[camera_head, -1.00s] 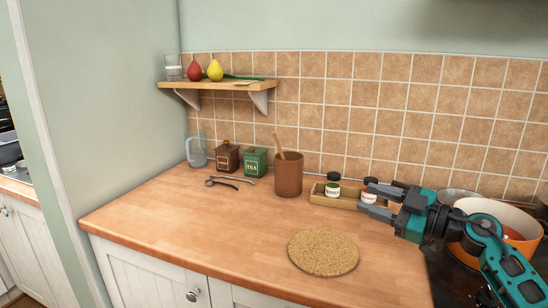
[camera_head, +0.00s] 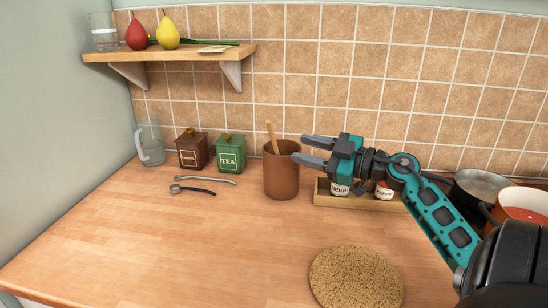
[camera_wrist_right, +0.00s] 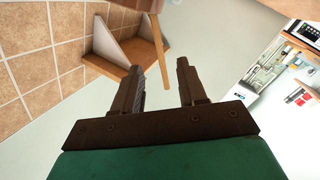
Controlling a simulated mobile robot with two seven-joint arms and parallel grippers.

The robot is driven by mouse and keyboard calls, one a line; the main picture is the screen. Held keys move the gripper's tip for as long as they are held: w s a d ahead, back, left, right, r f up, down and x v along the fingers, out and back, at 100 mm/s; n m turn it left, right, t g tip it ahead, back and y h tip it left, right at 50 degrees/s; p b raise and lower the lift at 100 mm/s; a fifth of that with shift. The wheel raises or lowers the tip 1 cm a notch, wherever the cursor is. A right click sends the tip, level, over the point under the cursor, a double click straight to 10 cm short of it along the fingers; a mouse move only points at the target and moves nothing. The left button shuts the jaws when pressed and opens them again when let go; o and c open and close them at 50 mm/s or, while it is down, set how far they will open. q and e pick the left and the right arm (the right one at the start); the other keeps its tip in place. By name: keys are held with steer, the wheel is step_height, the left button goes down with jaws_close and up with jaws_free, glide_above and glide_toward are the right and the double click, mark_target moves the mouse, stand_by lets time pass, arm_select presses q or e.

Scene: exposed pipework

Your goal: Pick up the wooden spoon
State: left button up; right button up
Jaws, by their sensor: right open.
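The wooden spoon stands in a brown crock (camera_head: 281,172); only its handle (camera_head: 272,138) shows above the rim, leaning slightly left. The rest is hidden inside the crock. My right gripper (camera_head: 301,149) is open and empty, its fingers pointing left toward the handle, just right of it at about rim height in the picture. In the right wrist view the handle (camera_wrist_right: 160,50) lies beyond the gap between the open fingertips (camera_wrist_right: 158,66), apart from them. My left gripper is not in view.
A wooden tray (camera_head: 345,199) with spice jars stands right of the crock, partly behind my gripper. Tea and brown canisters (camera_head: 231,155), two small utensils (camera_head: 192,190) and a glass jug (camera_head: 150,143) are left. A cork mat (camera_head: 356,277) lies in front. Pans stand right.

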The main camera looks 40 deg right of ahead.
mark_target(276, 143)
steer(key=x, duration=0.4)
steer(key=shift+w+a, duration=0.1)
steer(key=shift+w, duration=0.1)
steer(key=shift+x, duration=3.25)
steer(key=shift+f, duration=0.2)
jaws_close()
